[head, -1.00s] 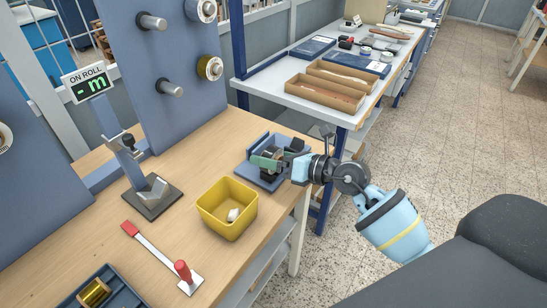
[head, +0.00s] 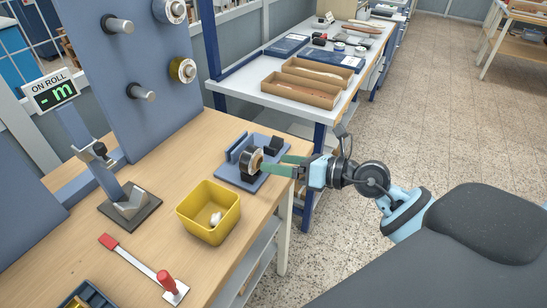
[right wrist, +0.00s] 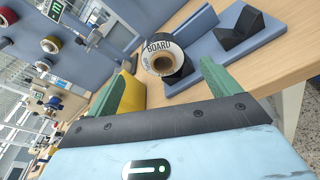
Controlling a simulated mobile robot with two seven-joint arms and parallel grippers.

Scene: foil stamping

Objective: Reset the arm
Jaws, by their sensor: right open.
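My right gripper (head: 284,166) is at the right edge of the wooden table, its green fingers pointing left toward a roll (head: 252,160). The roll rests on a blue cradle (head: 266,178). In the right wrist view the fingers of my right gripper (right wrist: 165,88) are spread apart with nothing between them. There the roll (right wrist: 163,55), with a label reading "BOARD" and a dark rim, lies just beyond the fingertips, apart from them. The cradle (right wrist: 220,50) has a dark wedge block on it. My left gripper does not show.
A yellow bin (head: 208,215) with a small white item stands left of the cradle. A red-handled tool (head: 140,265) and a metering stand (head: 130,205) are farther left. A pegboard (head: 130,60) holds rolls. A side table (head: 270,98) carries cardboard trays.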

